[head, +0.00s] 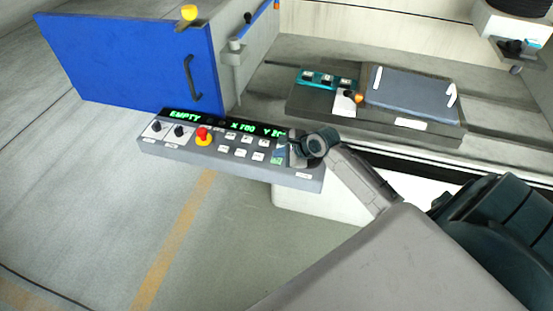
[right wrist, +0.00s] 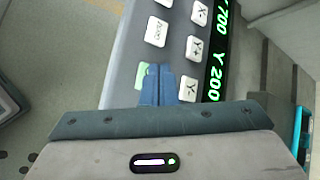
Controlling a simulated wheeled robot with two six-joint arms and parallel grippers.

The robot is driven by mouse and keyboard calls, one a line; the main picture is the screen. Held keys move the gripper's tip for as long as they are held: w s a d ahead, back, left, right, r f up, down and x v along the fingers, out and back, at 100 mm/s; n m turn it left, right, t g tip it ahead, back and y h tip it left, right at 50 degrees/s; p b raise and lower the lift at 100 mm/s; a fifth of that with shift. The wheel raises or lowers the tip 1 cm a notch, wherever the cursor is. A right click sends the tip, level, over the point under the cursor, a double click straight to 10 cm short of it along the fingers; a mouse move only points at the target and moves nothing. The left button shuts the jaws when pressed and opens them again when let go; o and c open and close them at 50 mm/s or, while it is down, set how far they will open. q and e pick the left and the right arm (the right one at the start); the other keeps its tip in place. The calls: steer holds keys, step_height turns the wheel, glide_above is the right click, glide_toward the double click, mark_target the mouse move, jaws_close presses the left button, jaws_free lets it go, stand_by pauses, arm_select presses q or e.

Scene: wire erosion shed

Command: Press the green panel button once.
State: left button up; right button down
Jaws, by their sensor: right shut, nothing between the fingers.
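The grey control panel (head: 232,165) stands in front of the machine, with a green-lit display reading EMPTY, X 700 and a partly hidden Y value. The green button (head: 277,160) is at the right end of its keys, just left of my right gripper (head: 291,154). In the right wrist view, the green button (right wrist: 142,75) shows beside and partly behind the blue-grey fingertips (right wrist: 158,72). The fingers are shut together with nothing between them. I cannot tell whether they touch the button. My left gripper is not in view.
White keys (right wrist: 156,31) lie close to the fingertips. A red stop knob (head: 203,135) and black dials (head: 179,131) are on the panel's left. A blue door (head: 130,65) stands open behind it. The machine bed holds a grey plate (head: 412,92).

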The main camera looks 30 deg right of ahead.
mark_target(280, 161)
steer(key=shift+f, duration=0.25)
steer(key=shift+f+p, duration=0.3)
steer(key=shift+f, duration=0.1)
stand_by(0.6)
steer(key=shift+r+p, duration=0.8)
steer(key=shift+p, duration=0.5)
step_height(280, 161, up, 5)
steer(key=p, duration=0.6)
steer(key=shift+r+p, duration=0.1)
steer(key=shift+p, duration=0.25)
